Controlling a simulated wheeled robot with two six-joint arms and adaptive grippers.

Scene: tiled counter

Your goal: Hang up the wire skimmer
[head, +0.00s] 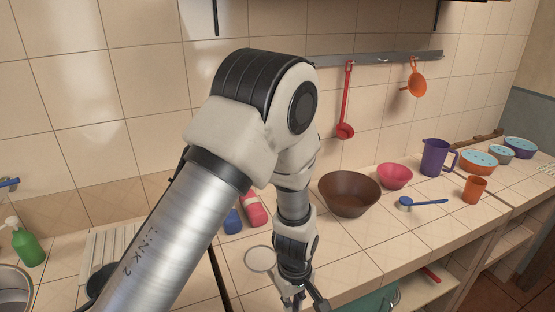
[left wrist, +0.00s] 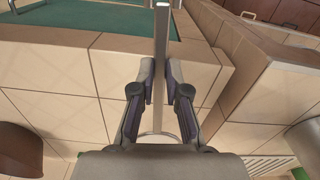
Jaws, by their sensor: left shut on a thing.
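The wire skimmer (head: 259,258) shows in the head view as a pale round head low in the middle, over the counter's front part. In the left wrist view its straight grey handle (left wrist: 161,35) runs up between the fingers. Part of its round rim shows below them. My left gripper (head: 308,297) is shut on the handle; its fingers also show in the left wrist view (left wrist: 160,82). Whether the skimmer touches the counter is unclear. A grey wall rail (head: 385,57) carries a red ladle (head: 346,95) and an orange strainer (head: 416,78). My right gripper is not in view.
On the counter stand a brown bowl (head: 350,204), a pink bowl (head: 395,175), a purple jug (head: 434,158), an orange cup (head: 474,190) and a blue scoop (head: 420,204). A green bottle (head: 28,246) is at the left. My left arm hides much of the middle.

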